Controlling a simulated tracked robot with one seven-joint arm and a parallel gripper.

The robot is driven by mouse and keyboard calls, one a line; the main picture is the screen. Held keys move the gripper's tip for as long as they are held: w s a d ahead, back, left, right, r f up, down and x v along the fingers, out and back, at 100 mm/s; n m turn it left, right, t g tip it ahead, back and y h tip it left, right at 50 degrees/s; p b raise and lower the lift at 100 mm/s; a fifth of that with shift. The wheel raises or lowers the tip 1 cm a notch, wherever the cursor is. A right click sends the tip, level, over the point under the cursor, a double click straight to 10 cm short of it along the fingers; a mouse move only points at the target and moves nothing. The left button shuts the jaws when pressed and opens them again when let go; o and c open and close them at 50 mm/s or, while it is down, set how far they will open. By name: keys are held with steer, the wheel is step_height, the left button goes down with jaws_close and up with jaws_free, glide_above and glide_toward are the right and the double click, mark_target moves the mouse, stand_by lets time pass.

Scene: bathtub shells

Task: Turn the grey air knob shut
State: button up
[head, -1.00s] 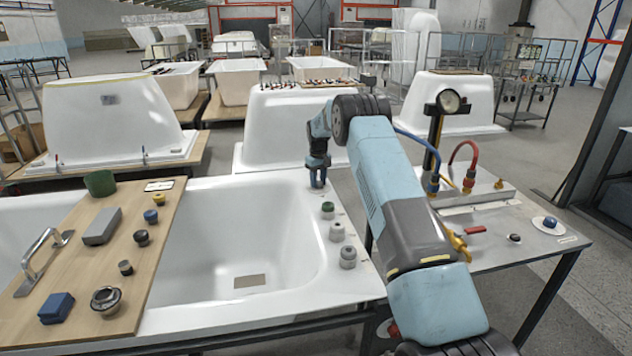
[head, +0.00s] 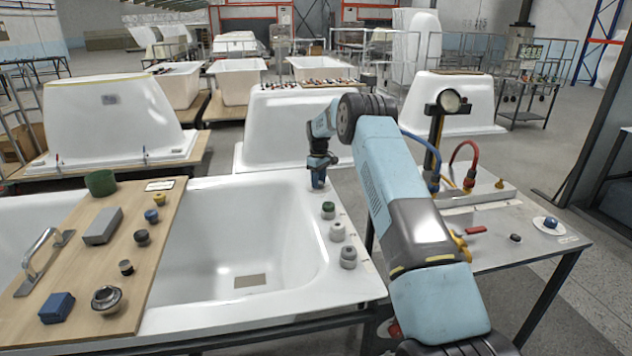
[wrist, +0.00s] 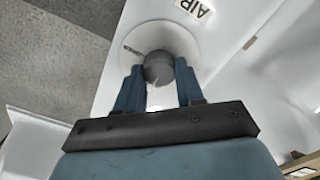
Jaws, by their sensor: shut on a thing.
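The grey air knob (wrist: 158,68) sits on a round white disc (wrist: 185,45) in the wrist view, with a printed AIR label (wrist: 196,9) beside it. A small dark mark shows on the disc to the left of the knob. My gripper (wrist: 159,75) has its two blue fingers on either side of the knob and is shut on it. In the head view my gripper (head: 318,184) points down at the far right corner of the white tub's rim (head: 345,215). The knob is hidden there behind the fingers.
A wooden board (head: 90,270) with loose fittings lies across the tub. A side table (head: 500,255) with a gauge (head: 449,101) stands right of my arm.

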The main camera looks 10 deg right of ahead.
steer(key=shift+w+r, duration=0.1)
steer(key=o, duration=1)
steer(key=shift+o, duration=0.2)
step_height(320, 180, up, 14)
steer(key=shift+f, duration=0.25)
